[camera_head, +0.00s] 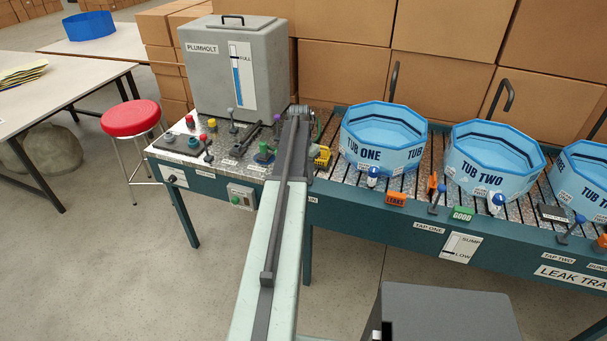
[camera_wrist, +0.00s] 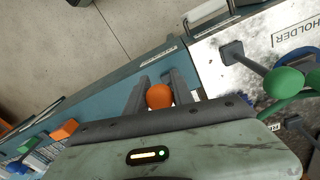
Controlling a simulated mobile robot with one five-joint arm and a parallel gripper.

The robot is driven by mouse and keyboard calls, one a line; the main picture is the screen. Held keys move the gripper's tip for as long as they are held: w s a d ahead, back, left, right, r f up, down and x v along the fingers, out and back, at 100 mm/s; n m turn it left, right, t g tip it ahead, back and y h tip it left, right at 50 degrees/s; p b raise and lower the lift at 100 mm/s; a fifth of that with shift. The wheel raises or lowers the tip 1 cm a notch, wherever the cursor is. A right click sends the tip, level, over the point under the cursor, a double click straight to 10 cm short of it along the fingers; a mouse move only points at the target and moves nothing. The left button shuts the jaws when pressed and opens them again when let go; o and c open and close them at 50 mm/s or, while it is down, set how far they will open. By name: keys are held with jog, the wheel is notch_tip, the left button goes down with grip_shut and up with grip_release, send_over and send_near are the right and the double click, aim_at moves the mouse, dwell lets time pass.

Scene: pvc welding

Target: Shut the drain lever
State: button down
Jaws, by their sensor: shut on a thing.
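In the wrist view an orange ball knob (camera_wrist: 159,96) sits between the two dark fingers of my gripper (camera_wrist: 158,78), close to the palm. The fingers are shut on it, at the front edge of the teal bench. The stem under the knob is hidden, and no readable label there names it as the drain lever. In the head view my arm covers this spot, so the knob and fingers do not show. A lever with a green ball knob (camera_wrist: 284,82) stands to the right in the wrist view, apart from the fingers.
In the head view, small levers and knobs crowd the metal plate left of my arm, before the grey Plumholt tank (camera_head: 215,75). Tub One (camera_head: 382,140) and Tub Two (camera_head: 490,165) stand to the right. A red stool (camera_head: 131,118) is at left.

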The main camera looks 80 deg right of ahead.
jog(key=shift+s+d+r, duration=0.1)
jog(key=shift+d+r, duration=0.1)
jog(key=shift+d, duration=0.25)
jog(key=shift+s+d+r, duration=0.1)
jog(key=shift+d+r, duration=0.1)
jog(key=shift+d, duration=0.25)
dwell(0.8)
jog(key=c, duration=1.1)
grip_release()
jog(key=shift+a, duration=0.1)
jog(key=r+p, duration=0.8)
jog(key=shift+w, duration=0.35)
jog(key=shift+f, duration=0.1)
